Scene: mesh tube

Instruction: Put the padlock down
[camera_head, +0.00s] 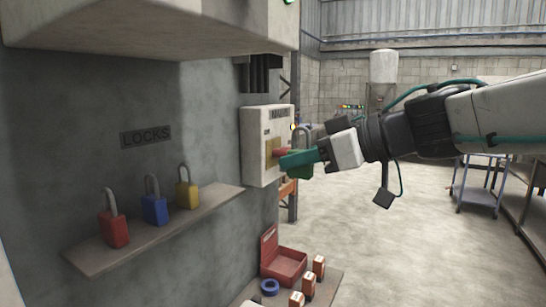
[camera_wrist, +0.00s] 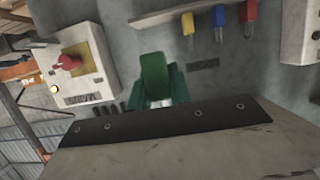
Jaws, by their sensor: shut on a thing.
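My gripper (camera_head: 298,159) has teal fingers and is shut on a green padlock (camera_wrist: 153,72), whose body shows between the fingers in the wrist view. In the head view the padlock is largely hidden behind the fingers; its grey shackle appears to rise above them. The gripper is in front of a wall-mounted box with a red handle (camera_head: 281,152). The lock shelf (camera_head: 100,262) is to the left, under a LOCKS sign (camera_head: 146,137). It carries a red padlock (camera_head: 115,230), a blue padlock (camera_head: 155,209) and a yellow padlock (camera_head: 187,195).
The shelf's right end is bare. A lower surface holds an open red box (camera_head: 286,267), a blue ring (camera_head: 269,287) and several orange-and-white items (camera_head: 309,285). A pale overhead housing (camera_head: 150,25) juts out above the shelf. A cart (camera_head: 478,185) stands at right; floor is open between.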

